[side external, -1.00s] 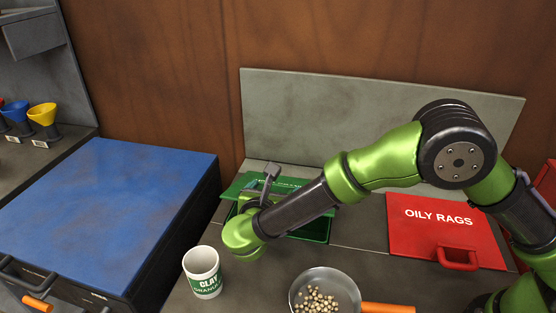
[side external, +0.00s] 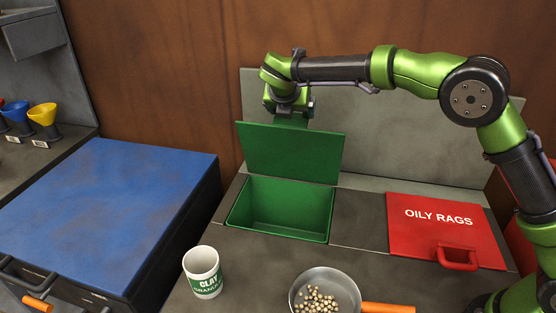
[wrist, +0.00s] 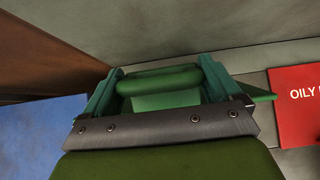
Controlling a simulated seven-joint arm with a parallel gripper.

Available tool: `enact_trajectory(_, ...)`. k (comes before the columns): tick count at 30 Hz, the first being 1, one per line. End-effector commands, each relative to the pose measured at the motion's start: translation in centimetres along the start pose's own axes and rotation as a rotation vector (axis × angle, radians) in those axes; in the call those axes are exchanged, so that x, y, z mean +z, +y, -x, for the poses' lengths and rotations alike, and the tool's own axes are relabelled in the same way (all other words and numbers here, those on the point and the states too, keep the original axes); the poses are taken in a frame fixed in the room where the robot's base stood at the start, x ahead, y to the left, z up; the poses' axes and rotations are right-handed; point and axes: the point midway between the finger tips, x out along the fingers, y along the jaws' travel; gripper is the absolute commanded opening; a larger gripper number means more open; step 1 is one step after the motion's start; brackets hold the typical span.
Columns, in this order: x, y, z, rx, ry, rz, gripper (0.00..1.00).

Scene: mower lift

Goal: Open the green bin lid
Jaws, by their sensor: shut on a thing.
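The green bin lid (side external: 290,153) stands raised and tilted up at the back of the green bin (side external: 284,235). The bin is open, and its inside looks empty. My gripper (side external: 290,112) is at the lid's top edge. In the wrist view my gripper (wrist: 160,85) is shut on the green lid handle (wrist: 160,81), which lies between its two fingers. Part of the lid (wrist: 258,94) shows beyond the fingers. In the side view the handle is hidden behind the lid and my gripper.
A red lid marked OILY RAGS (side external: 440,228) lies closed to the right. A white and green cup (side external: 203,271) and a pan (side external: 326,292) with pale pellets stand in front. A blue-topped box (side external: 110,210) is at left. A grey panel (side external: 385,135) stands behind the bin.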

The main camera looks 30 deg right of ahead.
Motion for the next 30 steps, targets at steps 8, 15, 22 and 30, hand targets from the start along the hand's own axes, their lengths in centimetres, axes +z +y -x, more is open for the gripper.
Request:
enact_trajectory(8,2.9,-0.6,-2.6,-0.017,-0.01,-0.004,0.37)
enact_trajectory(15,3.5,-0.6,-3.4,-0.017,-0.009,-0.003,0.37)
enact_trajectory(22,3.5,-0.6,-3.5,-0.018,-0.009,-0.001,0.37)
enact_trajectory(30,3.4,-0.6,-3.5,-0.018,-0.007,0.0,1.0)
